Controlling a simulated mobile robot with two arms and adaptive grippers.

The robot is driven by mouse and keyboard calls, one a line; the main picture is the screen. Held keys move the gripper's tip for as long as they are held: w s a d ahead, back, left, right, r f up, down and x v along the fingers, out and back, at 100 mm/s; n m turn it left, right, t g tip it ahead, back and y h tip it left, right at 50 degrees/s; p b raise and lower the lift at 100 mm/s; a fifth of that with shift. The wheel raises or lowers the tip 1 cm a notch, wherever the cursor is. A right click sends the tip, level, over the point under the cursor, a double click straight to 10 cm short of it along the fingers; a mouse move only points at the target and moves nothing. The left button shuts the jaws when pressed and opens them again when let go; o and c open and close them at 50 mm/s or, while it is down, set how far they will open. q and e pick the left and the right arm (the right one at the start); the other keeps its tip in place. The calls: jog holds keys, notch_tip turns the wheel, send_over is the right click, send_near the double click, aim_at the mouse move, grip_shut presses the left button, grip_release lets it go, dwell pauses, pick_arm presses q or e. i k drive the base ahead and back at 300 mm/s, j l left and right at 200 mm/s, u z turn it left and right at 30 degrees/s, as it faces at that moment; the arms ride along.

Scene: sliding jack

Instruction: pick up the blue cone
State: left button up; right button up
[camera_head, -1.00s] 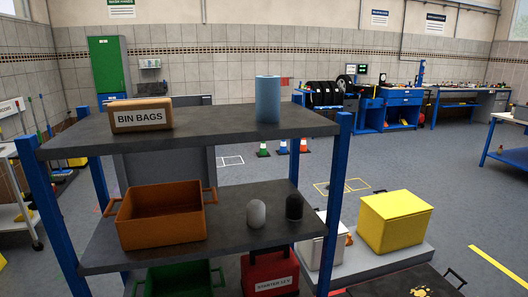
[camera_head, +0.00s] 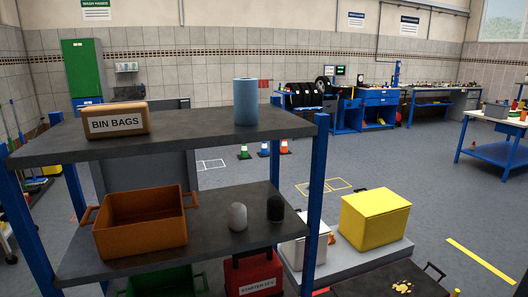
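The blue cone (camera_head: 264,150) stands upright on the floor in the distance, beyond the shelf rack, near the middle of the view. It is small and has a white band. A green cone (camera_head: 244,152) stands to its left and an orange cone (camera_head: 285,147) to its right, all three in a row and apart. Neither of my grippers shows in the head view.
A rack with a dark top shelf (camera_head: 190,148) and blue posts fills the near left. It holds a bin bags box, a blue roll and an orange crate. A yellow box (camera_head: 375,220) sits on a grey platform at right. Grey floor (camera_head: 420,175) is open beyond.

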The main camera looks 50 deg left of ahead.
aim_at(264, 153)
jog(key=u, duration=1.5)
jog(key=i+j+u, duration=0.1)
jog(key=j+u, duration=0.25)
jog(key=i+j+u, duration=0.1)
jog(key=j+u, duration=0.25)
jog(key=i+j+u, duration=0.2)
jog(key=j+u, duration=0.15)
jog(key=i+j+u, duration=0.2)
jog(key=j+u, duration=0.2)
jog(key=i+j+u, duration=0.35)
jog(key=u, duration=0.15)
jog(key=i+j+u, duration=0.45)
jog(key=i+z, duration=0.25)
jog(key=i, duration=0.15)
jog(key=i+j+z, duration=0.1)
jog(key=i+z, duration=0.2)
jog(key=i+l+z, duration=0.2)
jog(key=i+z, duration=0.2)
jog(key=i, duration=0.15)
jog(key=i+z, duration=0.35)
jog(key=i, duration=0.2)
jog(key=i+j+z, duration=0.1)
jog(key=i+z, duration=0.3)
jog(key=i, duration=0.15)
